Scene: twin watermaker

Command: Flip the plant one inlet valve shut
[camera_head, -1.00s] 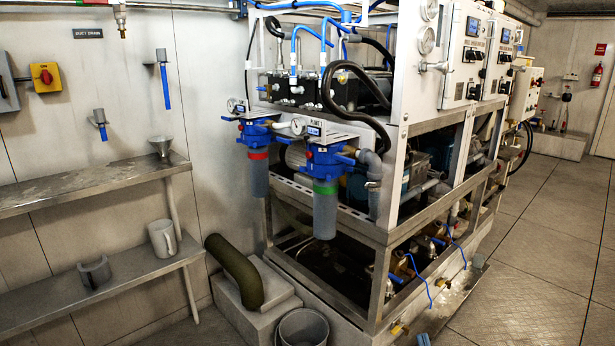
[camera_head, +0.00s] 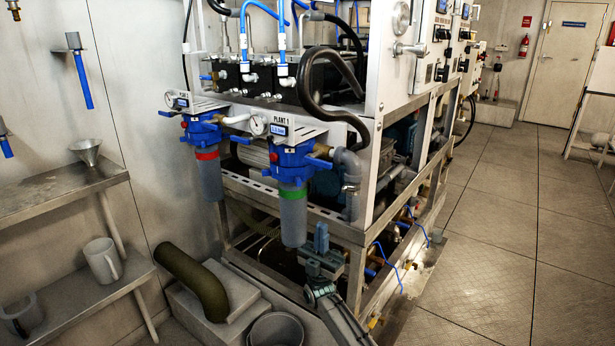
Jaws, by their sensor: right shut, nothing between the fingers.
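The PLANT 1 label (camera_head: 281,121) sits on a white bracket above a blue filter head (camera_head: 290,162) with a gauge and a small display. A grey bowl with a green band (camera_head: 293,215) hangs below it. A blue lever-like part (camera_head: 318,163) sticks out at the head's right side, beside grey pipework (camera_head: 348,165). I cannot tell for sure which part is the inlet valve or how its handle stands. My right gripper (camera_head: 321,230) is shut and empty, pointing up, low and just right of the bowl, below the blue lever-like part. My left gripper is not in view.
A second filter with a red band (camera_head: 207,175) hangs to the left. A black hose (camera_head: 310,90) loops above. The steel frame (camera_head: 365,235) stands close to my right arm. A bucket (camera_head: 276,330) and a green pipe elbow (camera_head: 195,280) are low in front. Floor at right is clear.

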